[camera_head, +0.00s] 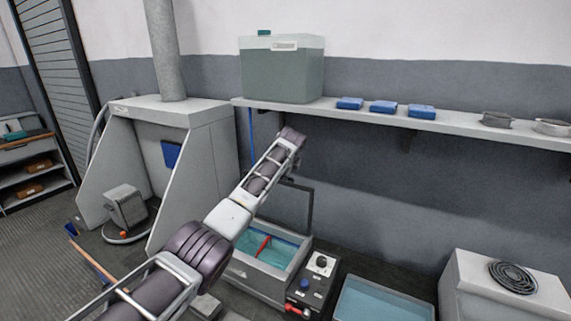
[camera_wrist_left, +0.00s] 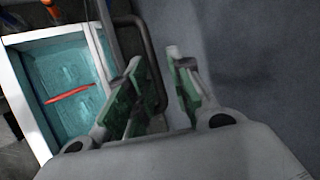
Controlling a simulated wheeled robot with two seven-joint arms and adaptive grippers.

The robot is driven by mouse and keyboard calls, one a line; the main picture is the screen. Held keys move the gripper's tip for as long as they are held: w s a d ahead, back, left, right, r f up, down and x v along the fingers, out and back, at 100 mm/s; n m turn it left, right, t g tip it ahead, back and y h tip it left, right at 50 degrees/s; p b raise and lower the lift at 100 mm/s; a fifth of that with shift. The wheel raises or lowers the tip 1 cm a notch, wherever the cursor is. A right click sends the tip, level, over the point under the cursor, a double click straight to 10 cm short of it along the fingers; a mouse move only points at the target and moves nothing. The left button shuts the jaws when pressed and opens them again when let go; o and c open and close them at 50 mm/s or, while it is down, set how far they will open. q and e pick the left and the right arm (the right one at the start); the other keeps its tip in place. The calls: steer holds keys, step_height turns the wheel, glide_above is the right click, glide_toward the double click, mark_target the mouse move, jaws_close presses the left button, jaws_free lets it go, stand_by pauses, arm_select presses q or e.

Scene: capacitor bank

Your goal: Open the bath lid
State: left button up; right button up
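The bath (camera_head: 262,270) is a light grey tank with teal liquid and a red bar in it. Its dark-framed lid (camera_head: 309,207) stands raised at the rear edge, leaving the bath open on top. In the left wrist view the bath (camera_wrist_left: 22,85) is at the left and the lid's dark rounded frame (camera_wrist_left: 152,45) lies beyond the fingers. My left gripper (camera_wrist_left: 154,56) has its green-padded fingers apart with nothing clearly held. In the head view my left gripper (camera_head: 290,172) is mostly hidden by its arm, above the lid. My right gripper is not in view.
A control box (camera_head: 312,283) with a knob and red switch stands right of the bath. A blue-water tray (camera_head: 380,300) and a white unit with a black coil (camera_head: 512,277) are farther right. A shelf (camera_head: 450,127) runs along the wall above. A grey hood (camera_head: 195,150) stands left.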

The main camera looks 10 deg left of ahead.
arm_select(q)
steer(key=v, duration=0.7)
steer(key=shift+s+r, duration=0.25)
stand_by(0.3)
stand_by(0.3)
